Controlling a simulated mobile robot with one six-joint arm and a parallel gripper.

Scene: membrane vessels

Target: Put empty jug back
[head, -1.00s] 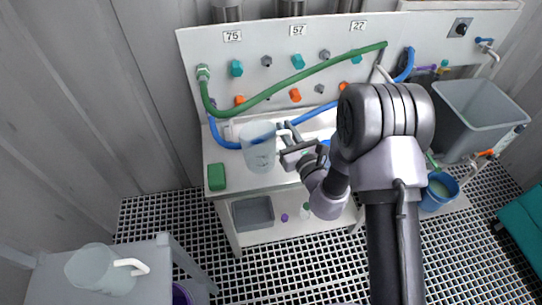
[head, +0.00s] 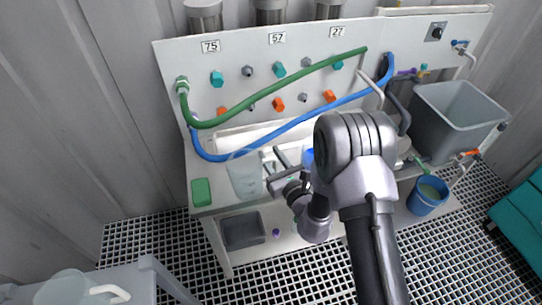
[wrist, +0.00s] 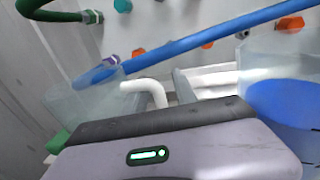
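A clear jug (head: 244,180) with a white handle stands upright at or just above the white bench's (head: 202,208) front left; I cannot tell whether it touches. My gripper (head: 274,172) is at the jug's right side, at the handle, and appears shut on it. The jug looks empty.
A clear vessel with blue contents (wrist: 285,100) is close right. A green block (head: 201,192) lies left of the jug. Blue (head: 300,124) and green (head: 275,88) hoses cross the panel. Another clear jug (head: 62,290) is lower left. A grey tub (head: 455,115) is at right.

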